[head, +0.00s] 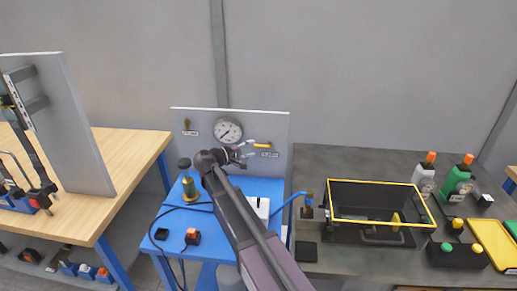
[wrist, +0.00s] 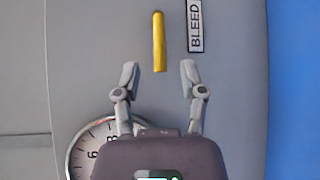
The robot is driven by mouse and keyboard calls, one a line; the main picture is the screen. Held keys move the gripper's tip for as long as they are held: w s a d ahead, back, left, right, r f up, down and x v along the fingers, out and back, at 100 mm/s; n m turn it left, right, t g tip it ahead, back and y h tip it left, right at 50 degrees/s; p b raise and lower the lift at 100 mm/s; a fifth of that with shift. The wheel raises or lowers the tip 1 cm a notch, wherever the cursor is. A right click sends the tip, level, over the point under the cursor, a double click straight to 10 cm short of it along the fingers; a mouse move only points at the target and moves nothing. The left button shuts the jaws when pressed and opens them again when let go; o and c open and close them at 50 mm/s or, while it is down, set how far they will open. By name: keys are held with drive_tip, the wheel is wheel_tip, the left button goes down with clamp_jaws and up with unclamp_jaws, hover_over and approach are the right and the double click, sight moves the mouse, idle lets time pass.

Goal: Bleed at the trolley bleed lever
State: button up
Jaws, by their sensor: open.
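The bleed lever is a yellow bar on the grey trolley panel (head: 180,115). In the wrist view the bleed lever (wrist: 159,42) stands beside a label reading BLEED (wrist: 195,25). In the head view the lever (head: 262,145) shows just right of my gripper (head: 247,149). In the wrist view my gripper (wrist: 159,78) is open and empty. Its two fingertips are spread to either side of the lever's near end, with a gap on each side. I cannot tell how far the fingertips are from the panel.
A round gauge (head: 228,131) sits on the panel, partly behind my gripper in the wrist view (wrist: 88,150). A dark bench with a yellow-rimmed crate (head: 380,182) stands at right; a wooden bench (head: 128,150) is at left.

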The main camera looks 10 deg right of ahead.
sight(258, 146)
drive_tip(key=shift+x, duration=1.9)
drive_tip(key=shift+c, duration=0.2)
clamp_jaws()
